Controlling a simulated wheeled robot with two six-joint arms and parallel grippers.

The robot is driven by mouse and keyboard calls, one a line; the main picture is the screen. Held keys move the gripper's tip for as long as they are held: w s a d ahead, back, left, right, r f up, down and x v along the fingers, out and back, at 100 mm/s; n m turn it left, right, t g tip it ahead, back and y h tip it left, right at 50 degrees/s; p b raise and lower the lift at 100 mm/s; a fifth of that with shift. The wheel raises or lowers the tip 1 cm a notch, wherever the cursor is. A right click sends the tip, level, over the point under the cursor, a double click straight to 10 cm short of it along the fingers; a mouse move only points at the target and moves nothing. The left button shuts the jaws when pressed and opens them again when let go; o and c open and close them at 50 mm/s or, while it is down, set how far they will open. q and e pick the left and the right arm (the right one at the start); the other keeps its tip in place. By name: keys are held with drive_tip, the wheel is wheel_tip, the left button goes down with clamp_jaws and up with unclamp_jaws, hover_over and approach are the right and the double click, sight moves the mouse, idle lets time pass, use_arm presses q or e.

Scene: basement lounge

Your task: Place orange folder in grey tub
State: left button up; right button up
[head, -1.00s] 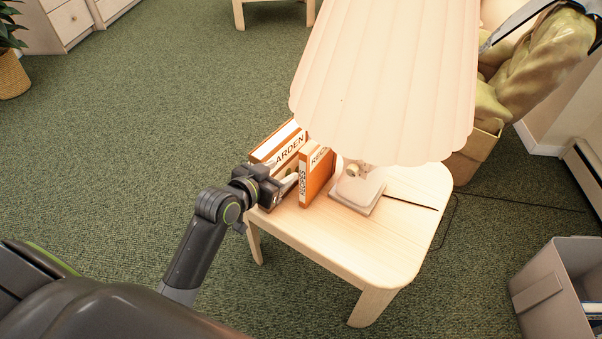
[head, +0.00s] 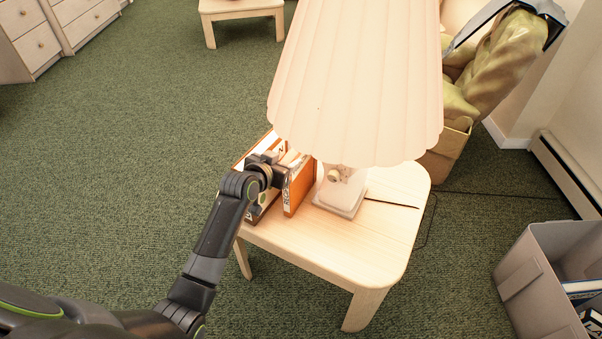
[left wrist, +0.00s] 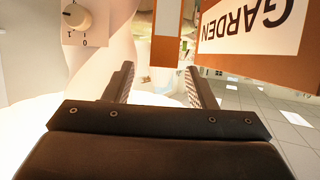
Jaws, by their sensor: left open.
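An orange folder (head: 301,187) stands upright on the small wooden table, just left of the lamp base. A second orange-and-white folder, labelled GARDEN (left wrist: 258,28), stands left of it. My left gripper (head: 281,172) is open and empty at the near upper part of the folders, hiding some of them. In the left wrist view, a narrow orange edge (left wrist: 167,25) shows ahead between the two open fingers (left wrist: 162,80); I cannot tell whether they touch it. The grey tub (head: 522,280) stands on the floor at the lower right. My right gripper is not in view.
The table (head: 365,240) has bare room at its front right. A lamp with a wide pleated shade (head: 355,85) overhangs the folders; its switch knob (left wrist: 76,14) is close to the left finger. Books (head: 582,290) lie in the tub.

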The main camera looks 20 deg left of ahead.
sight(288, 158)
use_arm(q)
drive_tip(key=shift+b+x, duration=0.3)
drive_tip(key=shift+x, duration=2.6)
drive_tip(key=shift+s+a+f, duration=0.1)
drive_tip(key=shift+a+f, duration=0.05)
drive_tip(key=shift+c, duration=0.4)
clamp_jaws()
